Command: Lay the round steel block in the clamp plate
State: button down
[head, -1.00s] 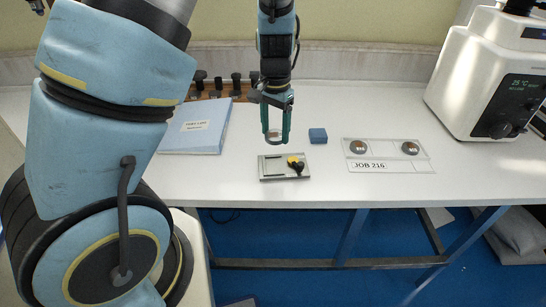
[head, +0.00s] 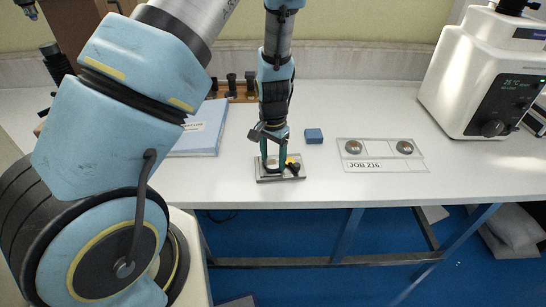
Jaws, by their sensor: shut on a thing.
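I cannot tell whether the block touches the plate.
A blue block (head: 314,136) lies behind the plate. A clear JOB 216 tray (head: 385,162) with two round pieces lies to the right. A blue folder (head: 205,132) lies at left. A white tester (head: 462,85) stands at back right. Table between tray and plate is clear.

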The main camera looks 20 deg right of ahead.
aim_at(273, 162)
jog(key=shift+s+a+f+b, duration=0.15)
jog(key=shift+s+f+b, duration=0.05)
jog(key=shift+f+b, duration=0.5)
grip_release()
jog(key=shift+s, duration=0.1)
jog(key=shift+r+p, duration=0.45)
notch_tip(273, 162, up, 12)
jog(key=r, duration=0.1)
jog(key=s+a+r+n, duration=0.1)
jog(key=a+r+n, duration=0.1)
jog(key=a, duration=0.6)
jog(key=s+a+r+n+t, duration=0.1)
jog(key=a+n, duration=0.3)
jog(key=a, duration=0.5)
jog(key=s+a+r+n, duration=0.1)
jog(key=a+r+n, duration=0.3)
jog(key=a, duration=0.4)
jog(key=shift+s+a+t+b, duration=0.1)
jog(key=shift+a+t+b, duration=0.05)
jog(key=shift+t+b, duration=0.2)
